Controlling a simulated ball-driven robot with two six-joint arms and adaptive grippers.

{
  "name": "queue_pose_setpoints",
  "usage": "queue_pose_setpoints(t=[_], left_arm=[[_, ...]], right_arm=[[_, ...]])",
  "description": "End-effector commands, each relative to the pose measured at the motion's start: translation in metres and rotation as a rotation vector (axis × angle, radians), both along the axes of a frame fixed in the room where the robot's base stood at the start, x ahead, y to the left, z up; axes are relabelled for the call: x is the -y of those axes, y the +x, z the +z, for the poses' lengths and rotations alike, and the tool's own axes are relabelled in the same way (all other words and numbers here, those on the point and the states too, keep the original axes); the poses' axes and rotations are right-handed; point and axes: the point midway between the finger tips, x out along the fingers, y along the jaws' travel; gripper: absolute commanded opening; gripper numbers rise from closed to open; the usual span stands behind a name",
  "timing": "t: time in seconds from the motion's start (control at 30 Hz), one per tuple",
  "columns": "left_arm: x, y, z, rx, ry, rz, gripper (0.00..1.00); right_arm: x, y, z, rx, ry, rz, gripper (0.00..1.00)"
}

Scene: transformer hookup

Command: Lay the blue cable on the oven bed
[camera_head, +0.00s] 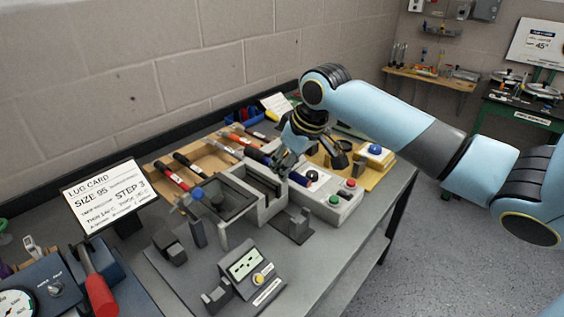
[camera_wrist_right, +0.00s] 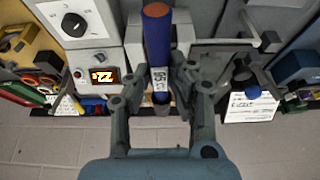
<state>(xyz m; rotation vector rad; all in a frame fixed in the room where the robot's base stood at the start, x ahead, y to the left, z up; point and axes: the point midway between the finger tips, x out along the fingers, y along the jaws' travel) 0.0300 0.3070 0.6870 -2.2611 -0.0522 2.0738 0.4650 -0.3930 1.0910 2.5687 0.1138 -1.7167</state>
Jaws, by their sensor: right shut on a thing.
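The blue cable (camera_wrist_right: 158,45) is a thick blue cylinder with an orange-brown end and a white tag reading 95. In the right wrist view it stands between the fingers of my right gripper (camera_wrist_right: 160,82), which is shut on it. The grey channel-shaped block that looks like the oven bed (camera_head: 265,208) lies just below and in front of the gripper. Whether the cable touches it cannot be told. My left gripper is out of view.
A wooden rack (camera_head: 160,166) with red and orange-ended pieces lies behind. A lug card (camera_head: 100,195) stands left. A small meter (camera_head: 245,270) sits in front.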

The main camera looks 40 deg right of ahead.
Motion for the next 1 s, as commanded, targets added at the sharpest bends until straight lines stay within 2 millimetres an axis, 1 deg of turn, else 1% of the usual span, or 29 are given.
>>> queue_pose_setpoints(t=[0.03, 0.1, 0.17, 0.27, 0.4, 0.5, 0.63, 0.9, 1.0], left_arm=[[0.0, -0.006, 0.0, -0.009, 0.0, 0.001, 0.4], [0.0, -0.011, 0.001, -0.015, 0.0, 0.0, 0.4], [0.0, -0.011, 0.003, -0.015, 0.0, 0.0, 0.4], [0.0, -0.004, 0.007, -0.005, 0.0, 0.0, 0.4], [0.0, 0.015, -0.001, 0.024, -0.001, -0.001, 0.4], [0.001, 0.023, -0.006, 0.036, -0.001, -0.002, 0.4], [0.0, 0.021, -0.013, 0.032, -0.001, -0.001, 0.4], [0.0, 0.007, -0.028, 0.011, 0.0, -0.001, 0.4], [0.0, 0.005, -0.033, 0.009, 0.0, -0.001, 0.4]], right_arm=[[0.0, 0.0, 0.001, 0.001, 0.0, 0.0, 0.0], [0.0, 0.0, 0.001, 0.001, 0.0, 0.0, 0.0], [0.0, 0.0, 0.002, 0.002, 0.0, 0.0, 0.0], [0.0, 0.0, 0.001, 0.003, -0.001, 0.0, 0.0], [0.0, -0.001, -0.017, 0.001, 0.0, -0.001, 0.0], [0.0, 0.0, -0.028, 0.002, -0.001, 0.0, 0.0], [0.0, 0.0, -0.043, 0.001, -0.001, 0.0, 0.0], [0.0, 0.0, -0.072, 0.002, -0.001, 0.0, 0.0], [0.0, 0.0, -0.083, 0.001, -0.001, 0.0, 0.0]])
